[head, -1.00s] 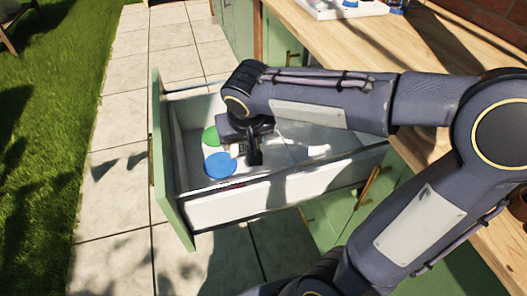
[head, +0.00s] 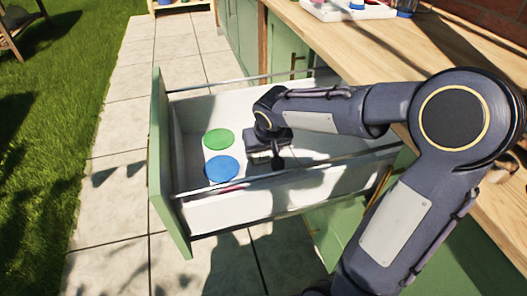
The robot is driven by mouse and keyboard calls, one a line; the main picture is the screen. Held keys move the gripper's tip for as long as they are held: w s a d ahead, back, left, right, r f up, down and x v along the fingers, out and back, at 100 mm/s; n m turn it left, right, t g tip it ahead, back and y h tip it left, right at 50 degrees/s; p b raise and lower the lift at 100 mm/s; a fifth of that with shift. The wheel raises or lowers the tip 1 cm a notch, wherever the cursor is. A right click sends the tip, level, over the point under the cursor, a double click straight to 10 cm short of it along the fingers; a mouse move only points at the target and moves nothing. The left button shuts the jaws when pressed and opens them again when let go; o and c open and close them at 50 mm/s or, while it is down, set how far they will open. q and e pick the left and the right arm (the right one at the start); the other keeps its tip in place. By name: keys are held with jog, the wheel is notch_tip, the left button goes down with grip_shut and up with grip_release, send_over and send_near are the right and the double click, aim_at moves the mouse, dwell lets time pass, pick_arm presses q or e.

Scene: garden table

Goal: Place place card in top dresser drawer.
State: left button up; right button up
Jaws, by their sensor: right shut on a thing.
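The top dresser drawer (head: 162,165) is pulled far out. It has a green front and a white inside. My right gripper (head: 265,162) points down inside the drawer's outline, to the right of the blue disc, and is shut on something. A small pale bit shows at its fingers, likely the place card, but the gripper hides most of it. I cannot tell whether it touches the drawer floor. My left gripper is not in view.
A green disc (head: 218,139) and a blue disc (head: 221,169) lie in the drawer near its front. The drawer's side rails (head: 215,186) stand around my gripper. The wooden top (head: 410,60) with a white tray (head: 345,12) is at the right. Stone paving (head: 115,185) lies left.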

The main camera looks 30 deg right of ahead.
jog(key=shift+f, duration=0.2)
jog(key=o, duration=1)
jog(key=shift+r, duration=0.1)
jog(key=shift+r, duration=0.5)
jog(key=p+v, duration=0.4)
jog(key=v, duration=0.7)
jog(key=shift+s+a+r, duration=0.1)
jog(key=shift+s+r, duration=0.05)
jog(key=shift+s, duration=0.05)
